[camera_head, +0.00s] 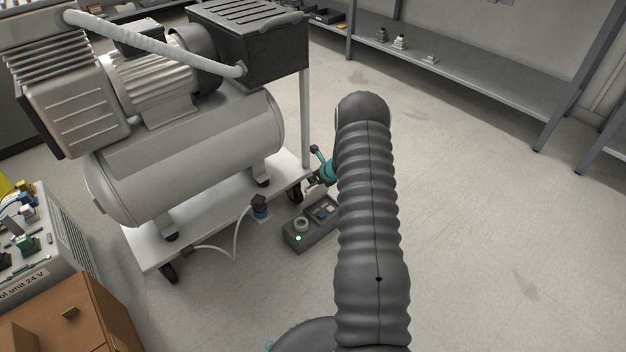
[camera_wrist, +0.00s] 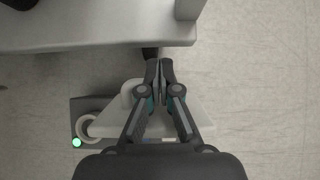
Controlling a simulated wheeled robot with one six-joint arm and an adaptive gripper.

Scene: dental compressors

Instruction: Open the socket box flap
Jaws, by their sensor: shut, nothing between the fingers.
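The socket box (camera_head: 296,244) is a low grey box on the floor beside the compressor cart, with a green lamp, a round white socket and a blue part on top. In the wrist view the box (camera_wrist: 84,104) is at the lower left, partly hidden by my gripper. A pale panel (camera_wrist: 199,116) shows behind and beside the fingers; I cannot tell whether it is the flap or how far it is raised. My gripper (camera_wrist: 158,66) is shut and empty, above this panel. In the head view my gripper (camera_head: 321,178) is at the box's far end, partly hidden by my arm.
The compressor (camera_head: 190,150) stands on a white wheeled cart (camera_head: 150,252) close to the box's left. A black plug (camera_head: 259,205) with a white cable hangs at the cart's edge. A control unit (camera_head: 50,265) stands at lower left. The floor to the right is clear.

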